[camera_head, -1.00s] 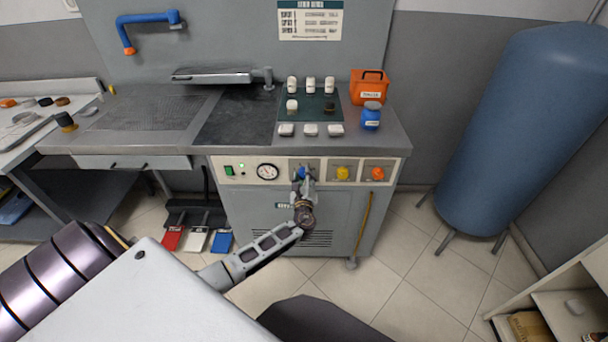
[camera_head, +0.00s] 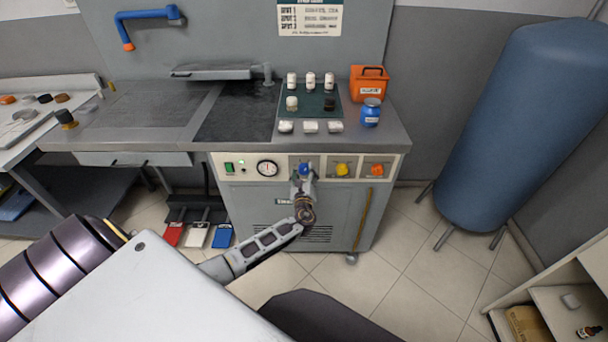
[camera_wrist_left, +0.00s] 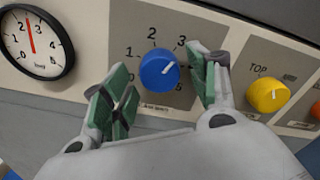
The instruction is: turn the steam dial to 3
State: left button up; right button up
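The blue steam dial (camera_head: 304,169) is on the front panel of the grey machine; it also shows in the left wrist view (camera_wrist_left: 159,70). Its white pointer mark points up and right, roughly to the side of the printed 3; I cannot tell whether it is exactly on it. The figures 1, 2 and 3 show around it. My left gripper (camera_head: 303,182) is just in front of and below the dial. In the left wrist view its green-padded fingers (camera_wrist_left: 165,90) are apart on either side of the dial, with visible gaps. My right gripper is not seen.
A round gauge (camera_wrist_left: 35,45) left of the dial has its red needle between 2 and 3. A yellow knob (camera_head: 342,170) and an orange knob (camera_head: 377,170) are to the right. Bottles and an orange box (camera_head: 369,84) stand on the worktop (camera_head: 240,118).

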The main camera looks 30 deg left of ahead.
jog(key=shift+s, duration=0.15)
pick_arm(q)
jog(key=shift+s, duration=0.1)
jog(key=v, duration=1.2)
dwell(0.4)
dwell(0.5)
